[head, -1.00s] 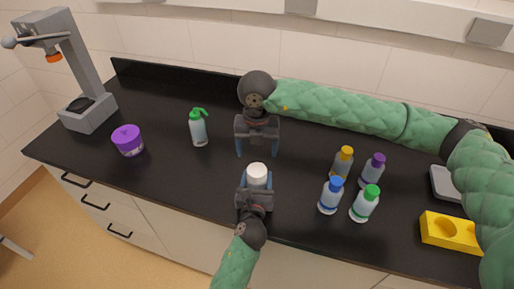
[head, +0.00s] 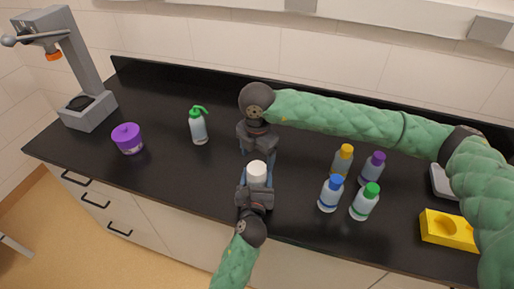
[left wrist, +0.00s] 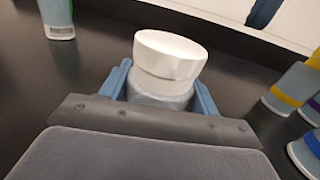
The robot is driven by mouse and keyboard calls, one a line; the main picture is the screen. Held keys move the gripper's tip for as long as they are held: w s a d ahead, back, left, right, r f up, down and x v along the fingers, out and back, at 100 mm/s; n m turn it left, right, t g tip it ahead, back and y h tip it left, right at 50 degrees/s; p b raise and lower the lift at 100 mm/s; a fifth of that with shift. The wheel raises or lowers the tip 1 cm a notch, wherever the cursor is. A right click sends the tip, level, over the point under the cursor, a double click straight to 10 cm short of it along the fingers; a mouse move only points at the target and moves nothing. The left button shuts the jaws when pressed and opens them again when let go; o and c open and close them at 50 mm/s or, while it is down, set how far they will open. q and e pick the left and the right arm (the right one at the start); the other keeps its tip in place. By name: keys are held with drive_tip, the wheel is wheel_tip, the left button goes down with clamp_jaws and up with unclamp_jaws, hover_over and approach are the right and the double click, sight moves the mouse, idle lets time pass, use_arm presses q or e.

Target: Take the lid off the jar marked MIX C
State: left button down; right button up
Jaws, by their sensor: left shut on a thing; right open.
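A jar with a white lid (head: 257,173) stands upright near the counter's front edge. In the left wrist view its white lid (left wrist: 170,57) sits on the jar's greyish body (left wrist: 160,98); I can read no marking on it. My left gripper (head: 256,187) is shut on the jar's body, a blue finger on each side, below the lid. My right gripper (head: 257,160) is open just behind the lid in the head view, fingers pointing towards the jar. I cannot tell whether they touch the lid.
Several capped bottles, one blue-capped (head: 331,194), stand close on the right. A yellow block (head: 448,229) lies further right.

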sight(257, 168)
drive_tip(key=shift+f, duration=2.15)
